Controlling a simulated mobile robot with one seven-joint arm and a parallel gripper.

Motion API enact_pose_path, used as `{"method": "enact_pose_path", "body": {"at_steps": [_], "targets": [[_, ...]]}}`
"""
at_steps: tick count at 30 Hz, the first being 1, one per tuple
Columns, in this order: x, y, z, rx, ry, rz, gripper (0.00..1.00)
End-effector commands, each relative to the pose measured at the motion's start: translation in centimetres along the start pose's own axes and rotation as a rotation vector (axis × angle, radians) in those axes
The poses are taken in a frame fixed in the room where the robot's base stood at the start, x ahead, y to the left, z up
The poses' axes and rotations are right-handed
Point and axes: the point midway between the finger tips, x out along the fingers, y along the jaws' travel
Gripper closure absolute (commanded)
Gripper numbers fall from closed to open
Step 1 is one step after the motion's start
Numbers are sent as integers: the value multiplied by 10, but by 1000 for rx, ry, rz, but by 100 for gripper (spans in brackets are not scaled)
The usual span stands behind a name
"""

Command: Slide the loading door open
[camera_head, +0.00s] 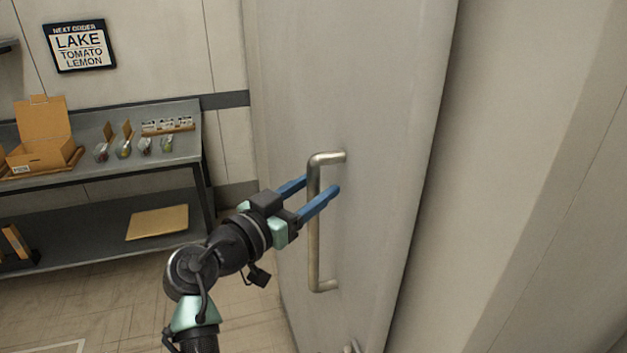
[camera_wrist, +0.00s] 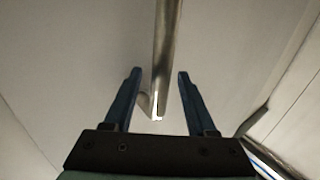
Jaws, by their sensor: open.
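The loading door (camera_head: 385,90) is a tall pale grey panel filling the middle of the head view. Its handle (camera_head: 315,235) is an upright metal bar with bent ends. My gripper (camera_head: 320,187) is at the upper part of the handle, with one blue finger on each side of the bar. In the wrist view the handle (camera_wrist: 167,45) runs between the two spread fingers of my gripper (camera_wrist: 157,75). The fingers look apart from the bar, and the gripper is open. Whether the fingertips touch the door (camera_wrist: 85,50) I cannot tell.
A grey table (camera_head: 185,150) with an open cardboard box (camera_head: 40,140) and several small items stands at the left. A flat cardboard piece (camera_head: 158,222) lies on its lower shelf. A sign (camera_head: 79,46) hangs above. A pale wall (camera_head: 530,150) is right of the door.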

Motion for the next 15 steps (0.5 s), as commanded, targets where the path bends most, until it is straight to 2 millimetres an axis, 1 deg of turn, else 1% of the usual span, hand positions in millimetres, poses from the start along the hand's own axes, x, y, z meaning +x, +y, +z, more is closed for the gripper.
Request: {"method": "enact_pose_path", "body": {"at_steps": [3,10,11,15], "targets": [[4,0,0,0,0,0,43],[5,0,0,0,0,-1,43],[5,0,0,0,0,-1,47],[4,0,0,0,0,-1,72]]}}
